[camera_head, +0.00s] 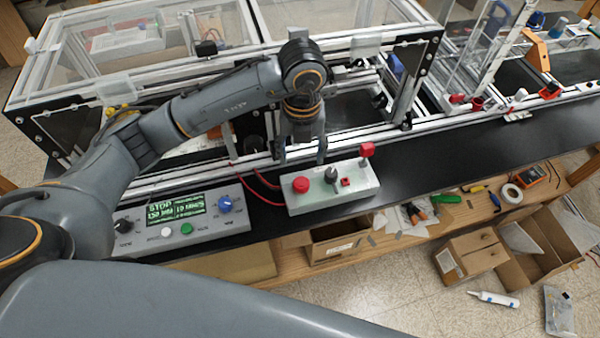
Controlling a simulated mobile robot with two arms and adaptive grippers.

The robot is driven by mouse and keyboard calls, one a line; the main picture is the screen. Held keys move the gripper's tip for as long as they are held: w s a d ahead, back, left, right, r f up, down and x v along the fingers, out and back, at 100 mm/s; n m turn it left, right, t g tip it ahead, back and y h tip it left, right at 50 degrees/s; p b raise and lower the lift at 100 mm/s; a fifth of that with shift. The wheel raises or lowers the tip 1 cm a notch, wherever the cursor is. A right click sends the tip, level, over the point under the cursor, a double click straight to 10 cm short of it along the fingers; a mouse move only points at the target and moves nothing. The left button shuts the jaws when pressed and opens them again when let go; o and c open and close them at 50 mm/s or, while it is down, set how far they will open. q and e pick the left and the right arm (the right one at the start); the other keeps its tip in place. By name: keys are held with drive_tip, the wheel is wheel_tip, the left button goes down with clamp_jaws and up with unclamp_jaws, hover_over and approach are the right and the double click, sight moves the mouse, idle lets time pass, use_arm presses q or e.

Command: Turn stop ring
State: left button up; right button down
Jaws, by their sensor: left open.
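A light grey control box (313,200) sits on the black bench top at the middle of the view. A round red stop button (301,185) stands on its left part; a ring around it is too small to make out. My left gripper (301,160) points down just above and behind the box, fingers apart and empty. Its fingertips are near the red button, and contact cannot be told. The box also carries a dark knob (331,174), a small red switch (346,182) and a raised red piece (367,150). My right gripper is not in view.
A panel with a green display (175,208) and knobs stands left of the box. Red cables (262,192) run between them. An aluminium extrusion frame (345,135) stands behind. The bench (440,155) is clear to the right. Cardboard boxes (470,255) are below.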

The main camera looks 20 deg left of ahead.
sight(301, 182)
use_arm(q)
wheel_tip(301, 182, down, 10)
drive_tip(key=p, duration=0.3)
drive_tip(key=shift+w+r, duration=0.1)
drive_tip(key=shift+r, duration=0.1)
drive_tip(key=shift+f, duration=0.6)
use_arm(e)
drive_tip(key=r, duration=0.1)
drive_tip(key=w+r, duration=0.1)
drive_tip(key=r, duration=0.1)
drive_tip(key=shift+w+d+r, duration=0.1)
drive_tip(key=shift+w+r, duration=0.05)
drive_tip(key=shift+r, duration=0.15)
use_arm(q)
drive_tip(key=c, duration=1.2)
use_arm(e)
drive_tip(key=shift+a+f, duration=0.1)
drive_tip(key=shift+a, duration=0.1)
